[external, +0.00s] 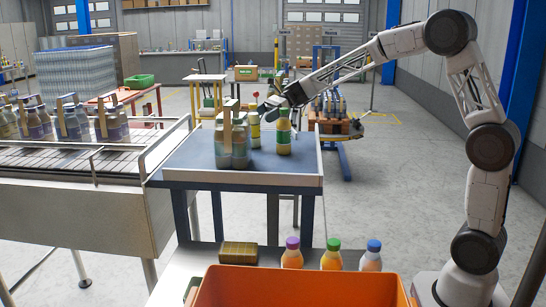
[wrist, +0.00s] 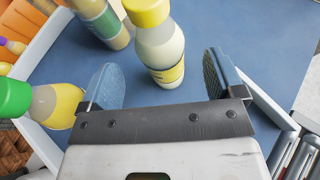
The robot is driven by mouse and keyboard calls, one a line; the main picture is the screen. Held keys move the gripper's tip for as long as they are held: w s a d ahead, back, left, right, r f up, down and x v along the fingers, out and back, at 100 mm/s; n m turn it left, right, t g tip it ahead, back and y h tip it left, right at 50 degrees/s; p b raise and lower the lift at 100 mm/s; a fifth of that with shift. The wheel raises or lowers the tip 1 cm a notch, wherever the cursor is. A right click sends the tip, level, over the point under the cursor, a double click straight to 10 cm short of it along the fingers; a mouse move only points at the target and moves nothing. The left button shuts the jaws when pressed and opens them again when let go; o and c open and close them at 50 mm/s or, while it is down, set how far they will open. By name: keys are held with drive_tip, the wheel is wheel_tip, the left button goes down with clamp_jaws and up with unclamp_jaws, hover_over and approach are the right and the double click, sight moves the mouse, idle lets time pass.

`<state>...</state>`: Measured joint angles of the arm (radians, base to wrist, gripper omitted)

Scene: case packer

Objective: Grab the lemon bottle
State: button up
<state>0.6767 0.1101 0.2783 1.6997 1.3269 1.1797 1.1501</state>
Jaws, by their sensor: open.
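The bottle that looks like lemon, with a yellow cap, pale body and yellow label, stands upright in the wrist view (wrist: 160,52), ahead of and between the fingers of my gripper (wrist: 162,76). In the external view the lemon bottle (external: 254,131) stands on the blue table, partly behind other things. My gripper (external: 268,106) is open, with its blue pads apart on either side of the bottle's line.
A carrier of bottles (external: 232,148) stands left on the blue table (external: 200,158), which has a raised pale rim. An orange crate (external: 300,285) and several capped bottles (external: 331,255) are in front. A conveyor (external: 50,157) with bottle packs runs at the left.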

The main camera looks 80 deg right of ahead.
sight(253, 120)
drive_tip(key=shift+x, duration=2.55)
drive_tip(key=shift+r, duration=0.1)
drive_tip(key=c, duration=1.2)
drive_tip(key=shift+r, duration=0.1)
drive_tip(key=shift+r, duration=4.9)
